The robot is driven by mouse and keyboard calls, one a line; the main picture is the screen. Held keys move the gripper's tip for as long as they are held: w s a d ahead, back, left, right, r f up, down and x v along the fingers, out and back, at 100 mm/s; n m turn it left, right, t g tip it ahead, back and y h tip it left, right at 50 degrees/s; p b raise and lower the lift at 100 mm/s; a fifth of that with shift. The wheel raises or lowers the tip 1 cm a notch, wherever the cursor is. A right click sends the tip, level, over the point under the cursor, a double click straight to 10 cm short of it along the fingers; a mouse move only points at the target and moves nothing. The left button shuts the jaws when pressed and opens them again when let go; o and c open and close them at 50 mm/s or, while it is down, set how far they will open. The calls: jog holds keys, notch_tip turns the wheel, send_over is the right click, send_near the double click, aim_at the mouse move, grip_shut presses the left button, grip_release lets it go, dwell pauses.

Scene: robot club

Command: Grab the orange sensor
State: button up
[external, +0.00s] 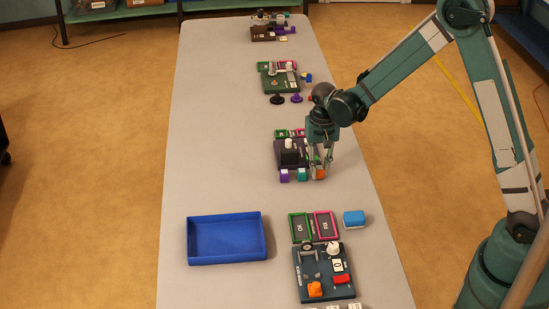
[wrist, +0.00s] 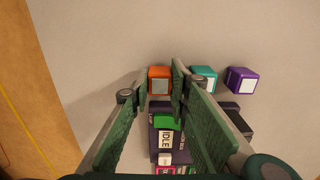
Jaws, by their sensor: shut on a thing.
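The orange sensor (wrist: 159,80) is a small orange cube with a pale face, seen between my fingertips in the wrist view. It also shows in the external view (external: 320,174), low at the ends of the fingers. My gripper (external: 319,170) points down and is shut on the orange sensor; its green fingers flank the cube in the wrist view (wrist: 159,76). The fingers hide part of its sides. I cannot tell whether it touches the table.
A teal cube (external: 302,175) and a purple cube (external: 285,176) sit left of it. A dark purple station (external: 282,155) stands just behind. Nearer are an empty blue tray (external: 226,257), a blue-and-white block (external: 354,219) and another station (external: 306,268). The table's left side is mostly clear.

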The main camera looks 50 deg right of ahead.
aim_at(320, 167)
notch_tip(320, 167, up, 9)
jog(key=shift+r+p, duration=0.1)
jog(key=shift+p, duration=0.6)
